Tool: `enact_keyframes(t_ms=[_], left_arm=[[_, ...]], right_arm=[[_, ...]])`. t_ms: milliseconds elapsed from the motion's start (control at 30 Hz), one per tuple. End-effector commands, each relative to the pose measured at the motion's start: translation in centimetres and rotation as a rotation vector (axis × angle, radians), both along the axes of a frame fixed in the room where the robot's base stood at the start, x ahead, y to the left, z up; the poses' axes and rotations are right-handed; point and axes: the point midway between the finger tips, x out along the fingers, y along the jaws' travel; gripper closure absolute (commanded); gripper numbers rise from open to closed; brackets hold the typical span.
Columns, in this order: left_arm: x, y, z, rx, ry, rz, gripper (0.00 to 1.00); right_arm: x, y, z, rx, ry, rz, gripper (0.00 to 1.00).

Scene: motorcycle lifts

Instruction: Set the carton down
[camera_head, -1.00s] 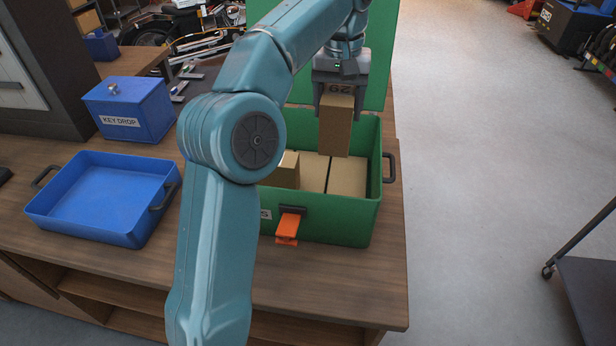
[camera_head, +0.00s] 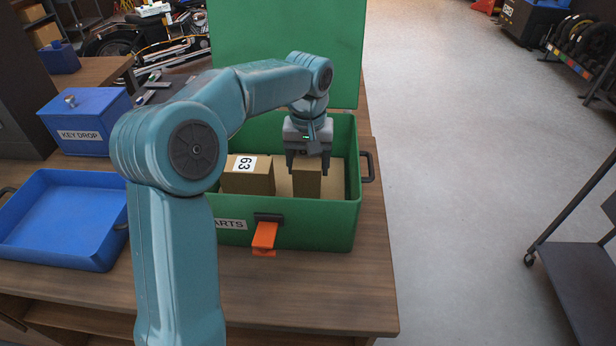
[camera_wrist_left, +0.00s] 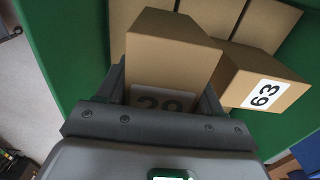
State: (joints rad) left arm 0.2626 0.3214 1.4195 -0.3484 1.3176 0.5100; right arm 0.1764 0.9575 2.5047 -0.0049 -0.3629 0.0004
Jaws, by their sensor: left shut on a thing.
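My left gripper (camera_head: 307,158) is inside the open green parts box (camera_head: 300,228), shut on a brown carton (camera_head: 307,182). In the left wrist view the held carton (camera_wrist_left: 172,52) sits between the fingers (camera_wrist_left: 165,88), with a label that seems to read 29 on the side facing the wrist. A second carton (camera_head: 247,180) labelled 63 is to its left in the box, and it also shows in the left wrist view (camera_wrist_left: 262,82). Whether the held carton touches what is under it I cannot tell. My right gripper is not in view.
More flat cartons (camera_wrist_left: 205,14) line the box floor. The box's green lid (camera_head: 285,50) stands open behind. An empty blue tray (camera_head: 60,262) and a blue key drop box (camera_head: 85,120) are on the wooden bench (camera_head: 300,300) at left. A dark cart (camera_head: 580,290) stands at right.

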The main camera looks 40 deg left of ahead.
Motion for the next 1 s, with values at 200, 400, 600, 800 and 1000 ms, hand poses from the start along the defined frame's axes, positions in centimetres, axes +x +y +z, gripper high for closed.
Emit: enact_keyframes(t_ms=[200, 400, 600, 800, 1000], left_arm=[[0.1, 0.1, -3.4, -0.001, 0.004, 0.000, 0.72], [0.2, 0.2, -4.3, 0.000, 0.000, 0.000, 0.72], [0.2, 0.1, -4.4, 0.000, 0.001, -0.001, 0.72], [0.1, 0.1, -4.5, -0.001, 0.002, -0.001, 0.08], [0.1, 0.1, -4.5, -0.001, 0.002, -0.001, 0.08]], right_arm=[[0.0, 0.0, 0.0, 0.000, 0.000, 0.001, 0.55], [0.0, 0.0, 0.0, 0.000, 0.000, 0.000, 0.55], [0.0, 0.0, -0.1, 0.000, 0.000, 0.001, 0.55], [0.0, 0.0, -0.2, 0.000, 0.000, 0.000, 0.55], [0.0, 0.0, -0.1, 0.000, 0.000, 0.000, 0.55]])
